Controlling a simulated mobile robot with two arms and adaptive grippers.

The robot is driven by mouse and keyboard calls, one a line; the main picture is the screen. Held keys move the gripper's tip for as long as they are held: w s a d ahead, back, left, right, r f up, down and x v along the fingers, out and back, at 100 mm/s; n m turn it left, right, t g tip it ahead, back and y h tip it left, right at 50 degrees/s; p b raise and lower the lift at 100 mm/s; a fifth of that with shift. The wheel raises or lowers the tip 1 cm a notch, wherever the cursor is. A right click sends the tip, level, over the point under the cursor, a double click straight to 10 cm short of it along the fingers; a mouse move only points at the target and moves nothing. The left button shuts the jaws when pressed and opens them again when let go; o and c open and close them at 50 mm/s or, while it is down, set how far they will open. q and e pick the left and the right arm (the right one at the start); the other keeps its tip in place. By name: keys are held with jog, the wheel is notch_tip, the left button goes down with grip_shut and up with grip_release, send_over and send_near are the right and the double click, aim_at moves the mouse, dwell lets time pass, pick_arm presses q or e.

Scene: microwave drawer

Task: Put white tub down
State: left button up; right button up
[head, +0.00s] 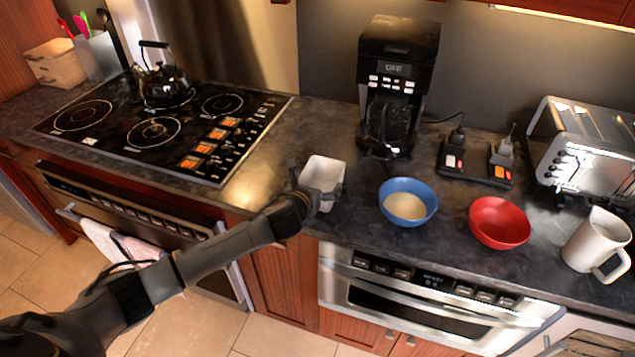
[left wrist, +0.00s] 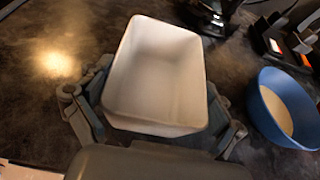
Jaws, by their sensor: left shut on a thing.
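The white tub (head: 323,173) is a small open rectangular container at the counter's front part, between the stovetop and the blue bowl. My left gripper (head: 318,190) is shut on it, with fingers on both sides. In the left wrist view the tub (left wrist: 157,75) is upright and looks empty, and the gripper's fingers (left wrist: 150,115) flank its near end. The tub is over the dark counter (left wrist: 40,110); I cannot tell whether its base touches the surface. My right gripper is not in view.
A blue bowl (head: 408,202) with pale contents stands right of the tub, then a red bowl (head: 499,222) and a white pitcher (head: 597,245). A coffee maker (head: 395,85) stands behind. The stovetop (head: 165,125) with a black kettle (head: 166,82) is left. Bare counter (head: 275,150) lies beside the tub.

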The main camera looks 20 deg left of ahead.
pick_arm(q)
jog(key=shift+f, duration=0.25)
jog(key=shift+f, duration=0.15)
jog(key=o, duration=0.9)
jog(key=shift+c, duration=0.2)
jog(key=shift+s+r, duration=0.1)
jog(key=shift+r, duration=0.1)
jog(key=b+v, duration=0.1)
jog(key=v, duration=1)
jog(key=shift+s+r, duration=0.15)
jog(key=shift+s, duration=0.25)
